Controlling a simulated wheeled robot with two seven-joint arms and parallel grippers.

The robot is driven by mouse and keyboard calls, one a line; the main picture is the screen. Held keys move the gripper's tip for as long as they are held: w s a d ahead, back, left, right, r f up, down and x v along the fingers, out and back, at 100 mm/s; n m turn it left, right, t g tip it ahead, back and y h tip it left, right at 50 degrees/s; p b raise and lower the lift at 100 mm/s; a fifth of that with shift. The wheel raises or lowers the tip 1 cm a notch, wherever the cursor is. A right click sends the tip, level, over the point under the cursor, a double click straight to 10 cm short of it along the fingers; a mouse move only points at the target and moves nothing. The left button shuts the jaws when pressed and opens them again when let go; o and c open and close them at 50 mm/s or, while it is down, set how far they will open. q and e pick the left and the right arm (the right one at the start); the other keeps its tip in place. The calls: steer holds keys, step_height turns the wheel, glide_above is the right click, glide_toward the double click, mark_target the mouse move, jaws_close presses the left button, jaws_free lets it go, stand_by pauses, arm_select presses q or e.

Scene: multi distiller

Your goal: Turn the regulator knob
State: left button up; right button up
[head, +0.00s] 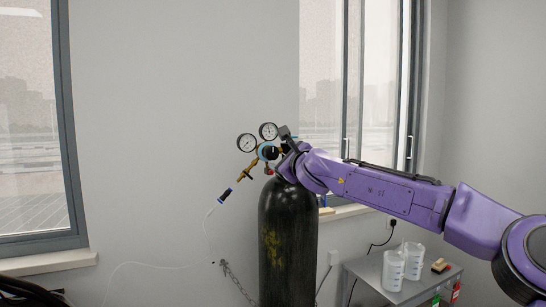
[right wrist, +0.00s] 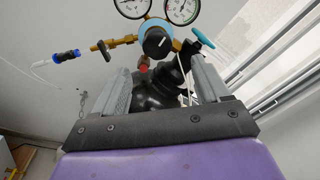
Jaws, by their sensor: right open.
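The regulator knob (right wrist: 156,43) is a round black knob with a light pointer mark and a blue ring behind it, on a brass regulator. In the head view the knob (head: 269,152) shows small below two round gauges (head: 268,131). My right gripper (right wrist: 158,88) is open, its two grey fingers apart, with nothing between them touching the knob; the knob lies ahead of the fingertips. In the head view my right gripper (head: 286,143) is close beside the regulator, partly hidden by my arm. The black gas cylinder (head: 287,235) stands upright below. My left gripper is not in view.
A blue valve handwheel (right wrist: 202,37) is right of the knob. A grey table (head: 390,289) with clear beakers (head: 393,270) stands lower right. Windows and wall are behind.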

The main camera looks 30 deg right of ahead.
mark_target(273, 154)
steer(key=w+p, duration=0.1)
steer(key=w, duration=0.2)
steer(key=w+p, duration=0.2)
steer(key=w, duration=0.1)
steer(key=w+d+p, duration=0.1)
steer(key=w, duration=0.2)
steer(key=shift+w+d+f+p, duration=0.1)
steer(key=shift+w+p, duration=0.25)
steer(key=c, duration=1)
